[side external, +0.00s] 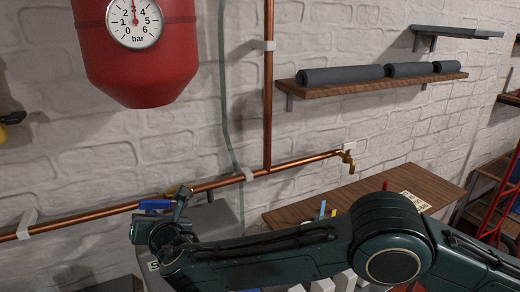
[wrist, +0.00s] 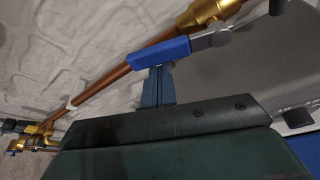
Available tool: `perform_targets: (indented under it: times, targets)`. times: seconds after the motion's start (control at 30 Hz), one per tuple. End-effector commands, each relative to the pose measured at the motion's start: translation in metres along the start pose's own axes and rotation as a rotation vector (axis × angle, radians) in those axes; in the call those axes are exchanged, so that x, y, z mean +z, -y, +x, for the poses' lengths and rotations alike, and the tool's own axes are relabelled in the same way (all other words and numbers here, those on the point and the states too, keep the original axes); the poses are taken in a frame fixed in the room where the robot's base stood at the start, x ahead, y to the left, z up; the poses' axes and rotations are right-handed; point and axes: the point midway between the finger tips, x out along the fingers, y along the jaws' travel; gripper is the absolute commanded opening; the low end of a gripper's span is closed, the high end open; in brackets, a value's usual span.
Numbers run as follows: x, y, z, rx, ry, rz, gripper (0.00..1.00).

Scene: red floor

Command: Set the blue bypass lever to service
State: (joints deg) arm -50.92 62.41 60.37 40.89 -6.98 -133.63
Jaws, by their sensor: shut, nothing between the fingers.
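The blue bypass lever (side external: 155,204) sits on the copper pipe at the left, by a brass valve body (side external: 178,191). In the wrist view the blue sleeve (wrist: 160,53) lies roughly along the pipe, with a bare metal arm (wrist: 212,38) running to the brass valve (wrist: 203,12). My gripper (side external: 183,194) is at the lever's right end in the side view. In the wrist view its shut, empty fingers (wrist: 159,72) reach up to the sleeve's lower edge; I cannot tell whether they touch it. A white label with an S (side external: 153,265) is partly hidden behind my wrist.
A grey box (side external: 215,222) stands behind my wrist. A red tank (side external: 138,60) with a bar gauge (side external: 134,22) hangs above. A brass tap (side external: 347,160) ends the pipe. A wooden bench (side external: 300,208) is at the right. Other brass fittings (wrist: 40,135) show at the wrist view's left.

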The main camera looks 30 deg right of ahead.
Motion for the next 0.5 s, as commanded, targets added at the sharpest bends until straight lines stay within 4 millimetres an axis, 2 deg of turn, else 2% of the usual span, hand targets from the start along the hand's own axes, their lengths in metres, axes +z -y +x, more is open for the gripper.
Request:
perform_targets:
  times: [0.07, 0.5]
  targets:
    - [0.009, -0.002, -0.002, 0.007, 0.005, 0.02, 0.0]
    - [0.036, -0.001, -0.011, 0.147, 0.005, 0.422, 0.0]
